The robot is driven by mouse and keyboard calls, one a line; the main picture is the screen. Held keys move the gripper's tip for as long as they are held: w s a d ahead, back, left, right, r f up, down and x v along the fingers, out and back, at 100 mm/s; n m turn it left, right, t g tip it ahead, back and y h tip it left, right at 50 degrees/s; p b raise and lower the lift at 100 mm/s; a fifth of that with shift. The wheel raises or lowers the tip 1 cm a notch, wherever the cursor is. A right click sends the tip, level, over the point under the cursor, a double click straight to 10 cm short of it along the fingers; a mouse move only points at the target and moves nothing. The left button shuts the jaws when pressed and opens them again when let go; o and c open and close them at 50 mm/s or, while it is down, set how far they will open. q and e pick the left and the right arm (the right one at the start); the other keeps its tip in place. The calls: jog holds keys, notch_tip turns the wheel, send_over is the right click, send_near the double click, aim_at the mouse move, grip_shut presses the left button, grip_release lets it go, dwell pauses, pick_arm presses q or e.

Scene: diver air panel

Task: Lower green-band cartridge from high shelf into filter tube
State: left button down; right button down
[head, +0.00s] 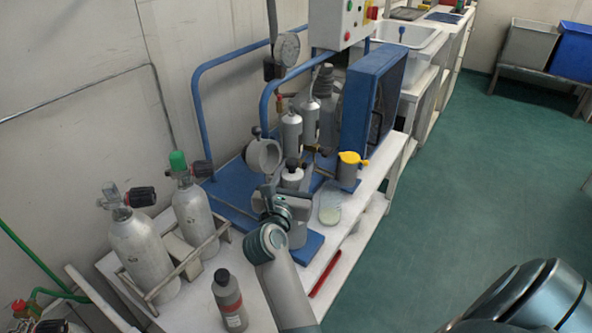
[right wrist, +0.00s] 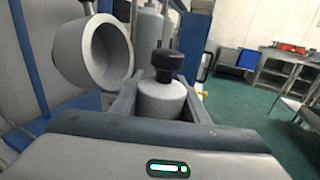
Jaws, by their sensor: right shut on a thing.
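The cartridge (head: 292,176), a pale grey cylinder with a black knob on top, is between the fingers of my right gripper (head: 288,198). In the right wrist view the same cartridge (right wrist: 162,98) stands upright between both fingers of the gripper (right wrist: 163,108), which is shut on it. No green band shows; its lower part is hidden. A grey tube (head: 297,235), seemingly the filter tube, stands directly below the gripper on the blue base. I cannot tell whether the cartridge's lower end is inside it. My left gripper is not in view.
A round hollow grey cap (head: 264,156) stands close left of the cartridge. Grey canisters (head: 291,132) stand behind; a yellow-topped canister (head: 351,170) is to the right. Two gas cylinders (head: 139,250) and a dark bottle (head: 229,302) are at left. A clear oval dish (head: 330,208) lies right.

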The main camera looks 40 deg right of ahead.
jog(key=c, duration=0.9)
grip_release()
jog(key=shift+f, duration=0.4)
jog(key=shift+c, duration=0.2)
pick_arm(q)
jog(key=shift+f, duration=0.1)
pick_arm(e)
jog(key=shift+s, duration=0.1)
jog(key=shift+f, duration=0.2)
jog(key=shift+r, duration=0.25)
jog(key=r, duration=0.1)
jog(key=r+p, duration=0.1)
jog(key=r, duration=0.3)
jog(key=shift+s+d+r, duration=0.1)
jog(key=shift+s+d, duration=0.1)
jog(key=shift+s, duration=0.15)
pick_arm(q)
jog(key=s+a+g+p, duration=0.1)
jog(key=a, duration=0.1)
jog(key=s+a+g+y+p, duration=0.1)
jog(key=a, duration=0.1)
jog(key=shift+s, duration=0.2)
pick_arm(e)
jog(key=s+d+r, duration=0.4)
jog(key=s+r, duration=0.2)
jog(key=s, duration=0.3)
jog(key=shift+s+d+r, duration=0.25)
jog(key=shift+s+d, duration=0.1)
jog(key=shift+d, duration=0.05)
